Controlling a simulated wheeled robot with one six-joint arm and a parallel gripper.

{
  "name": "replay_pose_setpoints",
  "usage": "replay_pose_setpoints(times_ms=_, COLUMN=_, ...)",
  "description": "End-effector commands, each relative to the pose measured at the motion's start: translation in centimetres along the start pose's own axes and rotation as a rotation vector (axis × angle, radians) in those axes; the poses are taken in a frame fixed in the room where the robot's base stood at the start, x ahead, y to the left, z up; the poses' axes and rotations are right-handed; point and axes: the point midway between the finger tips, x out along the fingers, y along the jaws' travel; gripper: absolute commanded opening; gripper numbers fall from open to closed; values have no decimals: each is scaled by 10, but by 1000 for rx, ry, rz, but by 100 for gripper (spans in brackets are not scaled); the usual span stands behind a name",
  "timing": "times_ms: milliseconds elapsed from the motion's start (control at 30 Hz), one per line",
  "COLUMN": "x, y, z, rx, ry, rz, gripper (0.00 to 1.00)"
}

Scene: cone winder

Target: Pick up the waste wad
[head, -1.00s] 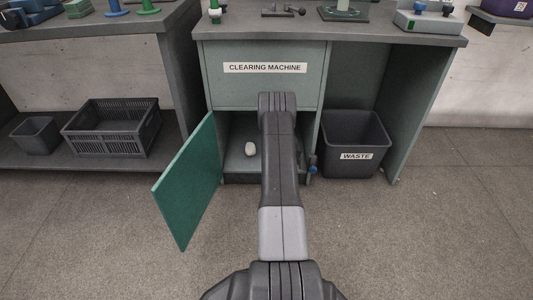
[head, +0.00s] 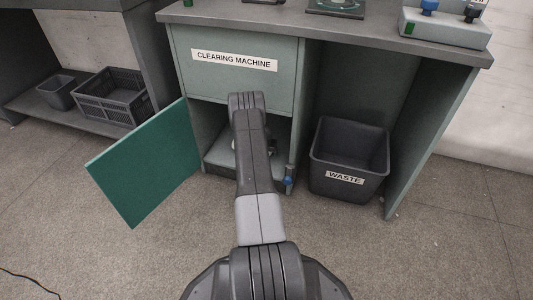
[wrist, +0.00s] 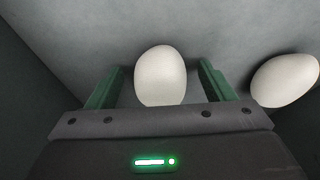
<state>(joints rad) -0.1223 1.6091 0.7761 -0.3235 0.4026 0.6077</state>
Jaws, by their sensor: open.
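In the wrist view, a white, rounded waste wad (wrist: 161,75) lies on the grey floor of the compartment, between my gripper's two green fingers. My gripper (wrist: 160,82) is open, with a gap showing on each side of the wad. A second white, egg-shaped thing (wrist: 285,80) lies to the right, outside the right finger; I cannot tell whether it is also a wad. In the head view my arm reaches into the open lower compartment (head: 217,152) of the clearing machine (head: 210,82) and hides my gripper and most of what lies inside.
The green door (head: 147,163) stands open at left. A dark waste bin (head: 350,158) stands right of the compartment, past a divider with a blue fitting (head: 288,181). Compartment walls are close around my gripper. A crate (head: 112,97) sits on the left shelf.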

Motion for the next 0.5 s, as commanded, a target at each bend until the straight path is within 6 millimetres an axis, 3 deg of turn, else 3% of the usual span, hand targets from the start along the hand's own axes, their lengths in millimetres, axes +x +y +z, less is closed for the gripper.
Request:
replay_pose_setpoints(times_ms=233, x=0, y=0, z=-1, rx=0, ry=1, rz=0, gripper=74)
replay_pose_setpoints(times_ms=467, x=0, y=0, z=-1, rx=0, ry=1, rz=0, gripper=28)
replay_pose_setpoints(times_ms=500, x=0, y=0, z=-1, rx=0, ry=1, rz=0, gripper=28)
